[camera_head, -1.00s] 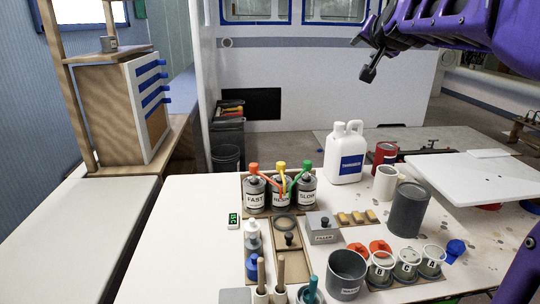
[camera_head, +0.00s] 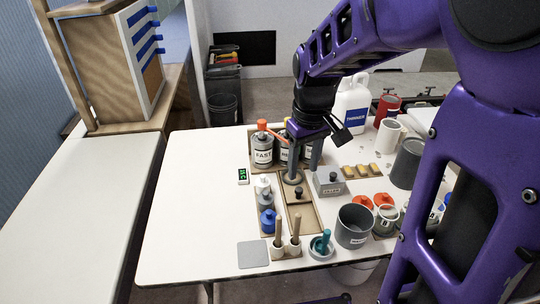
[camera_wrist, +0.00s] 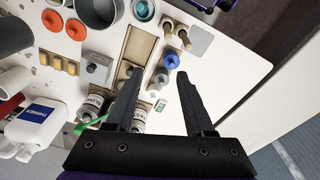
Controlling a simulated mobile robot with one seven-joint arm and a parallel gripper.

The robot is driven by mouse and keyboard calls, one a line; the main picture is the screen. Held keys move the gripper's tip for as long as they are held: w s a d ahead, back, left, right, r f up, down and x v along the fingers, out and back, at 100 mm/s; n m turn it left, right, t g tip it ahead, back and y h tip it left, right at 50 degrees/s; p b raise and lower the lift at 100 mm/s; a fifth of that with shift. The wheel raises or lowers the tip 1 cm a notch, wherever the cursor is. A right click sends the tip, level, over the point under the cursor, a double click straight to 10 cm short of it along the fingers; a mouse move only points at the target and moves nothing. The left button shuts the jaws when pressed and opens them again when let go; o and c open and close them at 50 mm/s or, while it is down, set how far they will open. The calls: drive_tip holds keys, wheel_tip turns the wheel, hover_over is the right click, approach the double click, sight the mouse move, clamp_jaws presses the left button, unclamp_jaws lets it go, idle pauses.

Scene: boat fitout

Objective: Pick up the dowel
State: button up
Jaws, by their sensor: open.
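One is the left rod (camera_head: 278,230) and the other is the right rod (camera_head: 296,227). They also show near the top of the wrist view, as one rod (camera_wrist: 167,27) and another rod (camera_wrist: 183,36). I cannot tell which one is the dowel. My gripper (camera_head: 304,166) is open and empty, above the table behind the rods and apart from them. Its two fingers (camera_wrist: 160,80) point toward the bottles and tray in the wrist view.
Labelled cans (camera_head: 263,150) stand behind the tray (camera_head: 307,216). The table's left side is clear.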

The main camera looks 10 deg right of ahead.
drive_tip(key=s+g, duration=0.1)
drive_tip(key=s, duration=0.1)
drive_tip(key=b, duration=0.2)
hover_over(297, 224)
drive_tip(key=shift+n, duration=0.4)
drive_tip(key=f, duration=1.1)
drive_tip(key=shift+w+d+f, duration=0.1)
drive_tip(key=shift+w+f, duration=0.15)
drive_tip(key=shift+f, duration=0.15)
drive_tip(key=shift+w+f+b, duration=0.1)
drive_tip(key=shift+f+b, duration=0.45)
drive_tip(key=shift+f, duration=2.7)
clamp_jaws()
